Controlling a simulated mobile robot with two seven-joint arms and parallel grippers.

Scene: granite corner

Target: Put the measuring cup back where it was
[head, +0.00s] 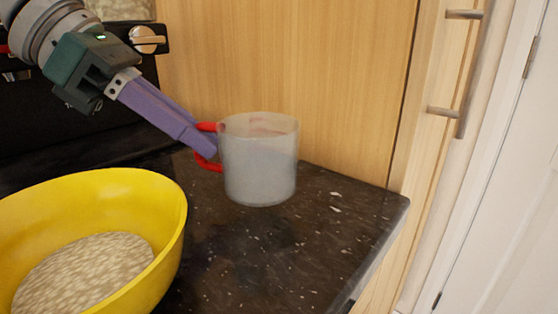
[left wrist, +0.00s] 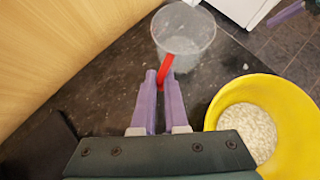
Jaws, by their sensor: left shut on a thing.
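The measuring cup (head: 260,165) is a translucent grey-white cup with a red handle (head: 207,127). It is upright at the right part of the dark counter in the head view; I cannot tell whether its base touches the counter. My left gripper (head: 208,146) comes in from the upper left with purple fingers, shut on the red handle. In the left wrist view the cup (left wrist: 183,35) is beyond the fingertips (left wrist: 163,78), with the red handle between them. My right gripper is not clearly in view; a small purple piece shows at the upper right of the wrist view.
A yellow bowl (head: 170,215) with pale grainy contents stands at the left front of the counter. The dark speckled granite counter (head: 320,235) is clear around the cup and ends at a right edge. A wooden panel (head: 300,70) rises behind.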

